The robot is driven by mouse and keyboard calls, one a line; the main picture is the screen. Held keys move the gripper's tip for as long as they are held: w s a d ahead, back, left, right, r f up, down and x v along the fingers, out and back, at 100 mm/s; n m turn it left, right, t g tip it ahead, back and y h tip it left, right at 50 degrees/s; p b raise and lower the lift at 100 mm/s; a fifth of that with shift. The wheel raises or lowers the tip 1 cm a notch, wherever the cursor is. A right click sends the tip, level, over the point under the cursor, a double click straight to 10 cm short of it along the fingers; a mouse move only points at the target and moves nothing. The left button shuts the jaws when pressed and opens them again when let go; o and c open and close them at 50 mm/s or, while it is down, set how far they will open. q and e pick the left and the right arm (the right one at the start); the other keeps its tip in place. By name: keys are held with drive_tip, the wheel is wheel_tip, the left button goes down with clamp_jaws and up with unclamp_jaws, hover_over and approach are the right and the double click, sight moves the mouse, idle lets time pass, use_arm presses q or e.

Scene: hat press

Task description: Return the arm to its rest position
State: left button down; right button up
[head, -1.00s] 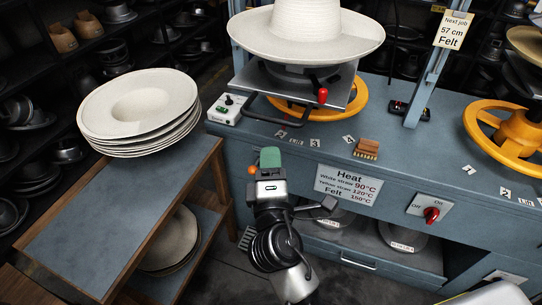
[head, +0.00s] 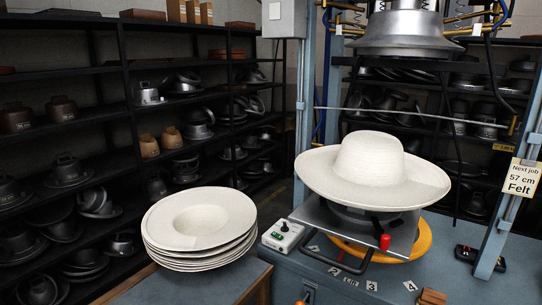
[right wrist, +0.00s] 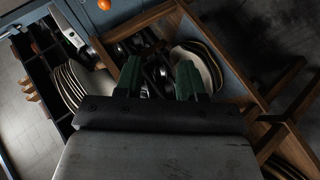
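My right gripper (right wrist: 159,80) shows in the right wrist view with its two green fingers apart and nothing between them. Neither gripper is in the head view. A pale wide-brimmed hat (head: 370,165) sits on the press below the raised metal press head (head: 403,33). A stack of pale hat blanks (head: 198,222) lies on the side table at the left. My left gripper is out of sight.
Dark shelves (head: 125,100) full of metal hat blocks line the back. A "Next job 57 cm Felt" card (head: 518,180) hangs on the right post.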

drive_tip(key=s+d+f+m+g, duration=0.3)
drive_tip(key=s+d+f, duration=0.1)
drive_tip(key=s+f, duration=0.55)
drive_tip(key=s+d+f+m+g, duration=0.3)
drive_tip(key=s+f, duration=0.5)
drive_tip(key=f, duration=0.2)
drive_tip(key=s+d+f+m+g, duration=0.2)
drive_tip(key=s+d+f+m, duration=0.1)
drive_tip(key=s, duration=0.5)
drive_tip(key=s+d+f+m+g, duration=0.2)
drive_tip(key=s+d+f, duration=0.2)
drive_tip(key=s, duration=0.5)
drive_tip(key=shift+s+d+m, duration=0.15)
drive_tip(key=shift+s+m, duration=0.15)
drive_tip(key=shift+m, duration=0.1)
drive_tip(key=shift+f, duration=0.1)
